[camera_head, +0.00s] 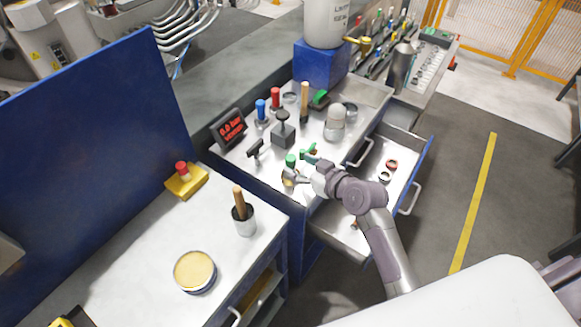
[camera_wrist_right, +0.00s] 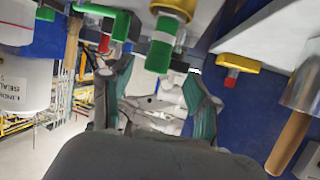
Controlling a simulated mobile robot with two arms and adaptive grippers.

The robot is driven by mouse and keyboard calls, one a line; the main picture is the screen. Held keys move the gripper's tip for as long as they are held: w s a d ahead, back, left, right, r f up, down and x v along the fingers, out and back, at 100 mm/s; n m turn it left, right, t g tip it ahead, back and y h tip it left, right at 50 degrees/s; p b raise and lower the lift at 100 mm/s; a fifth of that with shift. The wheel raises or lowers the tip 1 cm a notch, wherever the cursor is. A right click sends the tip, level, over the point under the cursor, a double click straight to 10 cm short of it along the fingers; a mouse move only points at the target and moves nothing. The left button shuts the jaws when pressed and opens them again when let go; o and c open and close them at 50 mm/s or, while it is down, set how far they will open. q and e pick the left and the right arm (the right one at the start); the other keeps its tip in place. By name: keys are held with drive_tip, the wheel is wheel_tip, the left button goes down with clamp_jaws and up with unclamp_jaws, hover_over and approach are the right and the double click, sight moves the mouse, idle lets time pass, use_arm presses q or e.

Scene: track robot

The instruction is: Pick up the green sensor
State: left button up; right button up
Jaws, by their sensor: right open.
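The green sensor (camera_head: 291,160) stands near the front edge of the grey worktop, above the open drawers. In the right wrist view, which is upside down, the green sensor (camera_wrist_right: 161,42) is a green cylinder with a pale band and a brass-coloured base. My right gripper (camera_head: 304,166) is close beside it, reaching in from the right. In the right wrist view my right gripper (camera_wrist_right: 158,72) is open, with its teal-padded fingers spread and the sensor between or just beyond their tips. I cannot tell whether either finger touches it. My left gripper is not in view.
A black stamp-like block (camera_head: 283,133), a red display (camera_head: 229,128), a grey-white domed object (camera_head: 335,122) and a green-handled item (camera_head: 319,99) stand nearby. An open drawer (camera_head: 345,238) lies below my right arm. A brush cup (camera_head: 244,222) stands on the nearer bench.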

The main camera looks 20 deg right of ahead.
sight(294, 162)
drive_tip(key=shift+w+a+f, duration=0.1)
drive_tip(key=shift+w, duration=0.25)
drive_tip(key=p+x, duration=0.1)
drive_tip(key=x, duration=0.2)
drive_tip(key=shift+w+f, duration=0.15)
drive_tip(key=shift+w, duration=0.05)
drive_tip(key=shift+w+a+f, duration=0.1)
drive_tip(key=shift+w+f, duration=0.2)
drive_tip(key=shift+w, duration=0.05)
clamp_jaws()
